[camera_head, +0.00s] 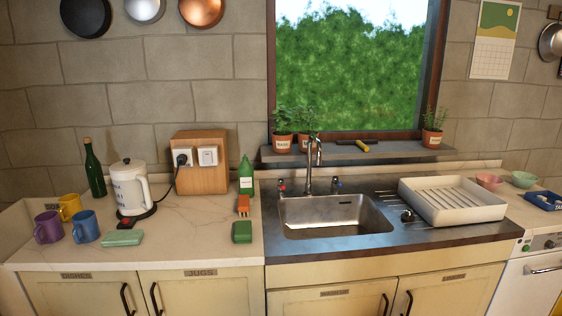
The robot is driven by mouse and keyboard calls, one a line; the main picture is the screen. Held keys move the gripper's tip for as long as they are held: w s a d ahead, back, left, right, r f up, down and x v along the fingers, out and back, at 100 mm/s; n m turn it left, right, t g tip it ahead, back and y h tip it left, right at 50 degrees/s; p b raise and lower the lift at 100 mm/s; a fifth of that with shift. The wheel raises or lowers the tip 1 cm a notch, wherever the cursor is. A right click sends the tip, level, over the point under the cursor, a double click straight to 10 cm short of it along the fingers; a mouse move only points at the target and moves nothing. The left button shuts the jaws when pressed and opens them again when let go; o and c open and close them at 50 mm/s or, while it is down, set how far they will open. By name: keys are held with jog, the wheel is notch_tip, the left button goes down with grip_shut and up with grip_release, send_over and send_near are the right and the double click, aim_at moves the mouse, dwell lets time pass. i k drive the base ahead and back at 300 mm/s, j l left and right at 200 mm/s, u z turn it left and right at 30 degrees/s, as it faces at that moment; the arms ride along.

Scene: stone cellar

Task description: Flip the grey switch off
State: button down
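A wooden block (201,180) stands on the left counter against the stone wall. On its front are a socket with a black plug (183,157) in it and, to the right, a pale white-grey switch plate (208,156). I cannot tell from here which way its rocker is tipped. A dark cord runs from the plug down to the base of a white kettle (129,188). The kettle's black base has a small red spot (124,221) at its front. No other clearly grey switch shows. My gripper is not in view.
Mugs (85,227), a dark bottle (95,168) and a green sponge-like block (122,238) are left. A sink (335,233) is right. Counter below the block is clear.

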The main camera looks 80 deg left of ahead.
aim_at(207, 156)
jog(key=k+j+u, duration=0.15)
jog(key=j, duration=0.35)
jog(key=k+j+u, duration=0.2)
jog(key=j, duration=0.35)
jog(key=k+j+u, duration=0.15)
jog(key=k+j, duration=0.15)
jog(key=j, duration=0.25)
jog(key=k+j+u, duration=0.2)
jog(key=j, duration=0.35)
jog(key=j+u, duration=0.15)
jog(key=j, duration=0.45)
jog(key=k+j+u, duration=0.2)
jog(key=j, duration=0.4)
jog(key=i, duration=0.1)
